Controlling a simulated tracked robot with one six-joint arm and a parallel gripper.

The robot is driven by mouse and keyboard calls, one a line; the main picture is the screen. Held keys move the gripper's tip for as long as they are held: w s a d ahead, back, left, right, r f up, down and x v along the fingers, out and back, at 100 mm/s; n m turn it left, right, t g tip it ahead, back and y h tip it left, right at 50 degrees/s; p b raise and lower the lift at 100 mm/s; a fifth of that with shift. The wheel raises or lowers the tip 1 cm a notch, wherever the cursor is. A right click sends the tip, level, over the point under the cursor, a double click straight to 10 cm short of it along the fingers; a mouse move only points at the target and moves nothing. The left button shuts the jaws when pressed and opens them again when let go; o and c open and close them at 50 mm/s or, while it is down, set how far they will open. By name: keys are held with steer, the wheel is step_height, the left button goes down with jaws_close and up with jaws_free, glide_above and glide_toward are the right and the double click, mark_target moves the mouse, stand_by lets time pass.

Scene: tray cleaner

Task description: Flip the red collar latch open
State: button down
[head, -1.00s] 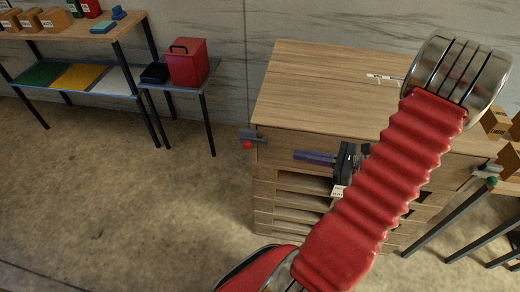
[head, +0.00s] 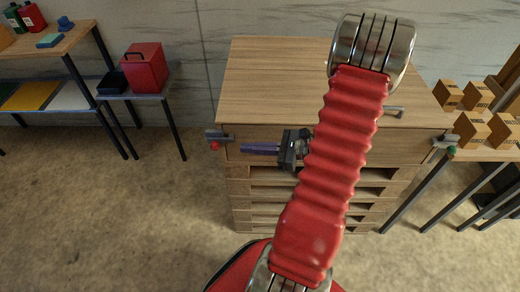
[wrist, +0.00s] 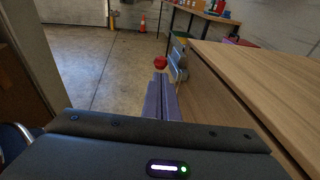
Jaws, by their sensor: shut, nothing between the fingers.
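The red collar latch (head: 215,146) is at the left front corner of the wooden cabinet, a small red knob below a grey bracket (head: 220,137). In the wrist view the red knob (wrist: 160,62) appears just beyond my fingertips, with grey metal latch parts (wrist: 177,66) to its right. My gripper (head: 244,148) has purple fingers, shut and empty, pointing left along the cabinet front toward the latch. A small gap shows between fingertips and latch in the head view. The fingers (wrist: 160,84) also show closed together in the wrist view. Whether the latch is open cannot be told.
The wooden cabinet (head: 270,80) with slotted shelves stands close beside my gripper. A green-knobbed latch (head: 446,143) is at its right corner. A red box (head: 145,68) stands on a side table at left. Floor in front of the cabinet's left side is clear.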

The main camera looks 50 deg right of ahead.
mark_target(220, 143)
steer(key=x, duration=0.7)
stand_by(0.5)
